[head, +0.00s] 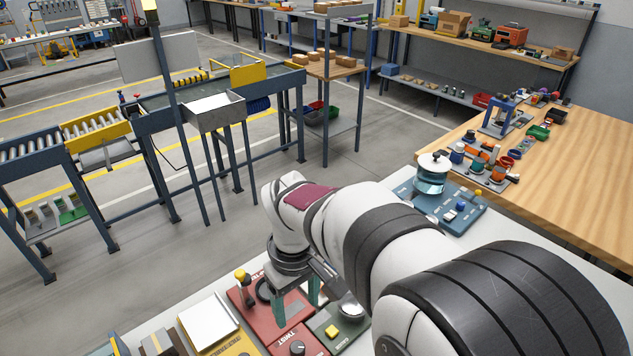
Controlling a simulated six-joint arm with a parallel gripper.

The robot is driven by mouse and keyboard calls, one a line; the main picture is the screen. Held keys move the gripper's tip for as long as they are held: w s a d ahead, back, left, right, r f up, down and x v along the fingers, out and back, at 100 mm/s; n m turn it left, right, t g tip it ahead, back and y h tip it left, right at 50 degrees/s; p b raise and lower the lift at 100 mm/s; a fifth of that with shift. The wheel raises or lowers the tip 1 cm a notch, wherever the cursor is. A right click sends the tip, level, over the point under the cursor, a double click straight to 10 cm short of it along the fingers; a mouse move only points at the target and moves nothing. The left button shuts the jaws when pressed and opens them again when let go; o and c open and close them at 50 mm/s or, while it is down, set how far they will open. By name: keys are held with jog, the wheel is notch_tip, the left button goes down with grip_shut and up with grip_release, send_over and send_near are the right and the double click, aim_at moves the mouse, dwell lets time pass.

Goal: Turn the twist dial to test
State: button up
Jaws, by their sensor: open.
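The twist dial (297,348) is a dark round knob at the bottom edge of the head view, on a red panel (240,303) beside the printed word TWIST. Its pointer direction and any "test" mark are too small to read. My gripper (296,304) points down over the red panel, farther back than the dial, with its greenish fingers apart and nothing visible between them. It appears apart from the dial. My wrist and arm hide part of the panel's back and right side.
A yellow-topped lever (241,275) and a dark ring (264,290) stand on the red panel. A green panel with a yellow button (332,331) is to the right. A blue panel with a glass-like jar (432,174) stands farther back. A silver-topped box (207,322) is left.

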aim_at(297, 347)
jog(key=f, duration=1.6)
jog(key=shift+w+a+f, duration=0.15)
jog(key=shift+w+a, duration=0.1)
jog(key=shift+a, duration=0.1)
grip_shut()
